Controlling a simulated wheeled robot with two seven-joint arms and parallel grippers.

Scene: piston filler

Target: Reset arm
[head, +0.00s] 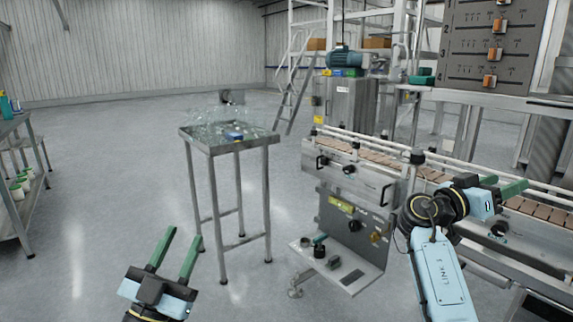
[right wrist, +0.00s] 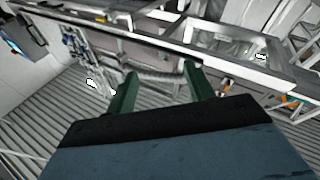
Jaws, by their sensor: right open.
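My left gripper (head: 184,233) is at the lower left of the head view, with its two green fingers apart and nothing between them. It is above the floor, in front of the metal table. My right gripper (head: 506,184) is at the right of the head view, in front of the conveyor, with its arm bent up from the bottom edge. In the right wrist view the two green fingers of my right gripper (right wrist: 160,75) are spread and empty.
A metal table (head: 212,151) with clear items and a blue object stands left of the filler machine (head: 345,200). The conveyor (head: 375,158) runs to the right, close to my right arm. A shelf rack (head: 22,125) is at the far left. The floor between is clear.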

